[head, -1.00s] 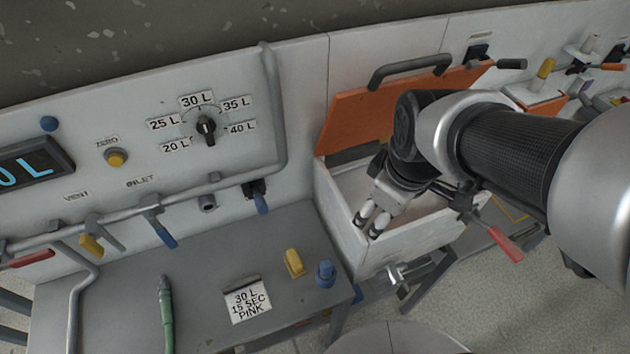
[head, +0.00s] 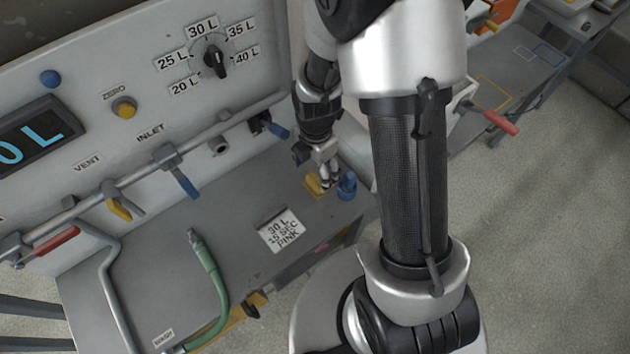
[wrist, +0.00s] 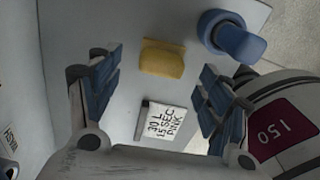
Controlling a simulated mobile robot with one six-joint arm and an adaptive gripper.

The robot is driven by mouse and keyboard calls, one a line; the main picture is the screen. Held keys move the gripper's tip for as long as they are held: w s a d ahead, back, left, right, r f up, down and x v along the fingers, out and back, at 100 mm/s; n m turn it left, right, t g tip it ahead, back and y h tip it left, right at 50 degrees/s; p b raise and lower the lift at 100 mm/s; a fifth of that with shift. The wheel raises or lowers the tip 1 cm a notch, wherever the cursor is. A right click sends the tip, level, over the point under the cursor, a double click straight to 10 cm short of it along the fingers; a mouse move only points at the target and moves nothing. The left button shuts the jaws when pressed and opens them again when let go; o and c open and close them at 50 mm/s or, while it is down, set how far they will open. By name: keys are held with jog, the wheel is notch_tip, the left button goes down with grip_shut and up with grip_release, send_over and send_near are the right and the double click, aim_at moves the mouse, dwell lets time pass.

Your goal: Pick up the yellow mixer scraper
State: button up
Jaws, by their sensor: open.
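The yellow mixer scraper (head: 314,186) lies on the grey bench near its right end, partly hidden by my gripper in the head view. In the wrist view the yellow scraper (wrist: 162,59) lies ahead of and between my fingers, clear of both. My gripper (head: 328,182) is open and empty, pointing down close to the scraper. In the wrist view its two blue-padded fingers (wrist: 160,92) are spread wide to the left and right.
A blue object (head: 347,186) stands right beside the scraper, close to my fingers. A card reading "30 L 15 SEC PINK" (head: 281,231) is on the bench in front. A green hose (head: 212,270) lies left. Pipes with coloured handles (head: 183,182) run along the panel behind.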

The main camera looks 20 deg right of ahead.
aim_at(315, 179)
jog(key=f, duration=0.2)
jog(key=f+b, duration=0.1)
jog(key=f, duration=0.1)
jog(key=shift+s+a+f+b, duration=0.1)
jog(key=shift+s+f+b, duration=0.1)
jog(key=shift+f+b, duration=0.1)
jog(key=shift+r, duration=0.15)
jog(key=shift+c, duration=0.4)
jog(key=c, duration=1.1)
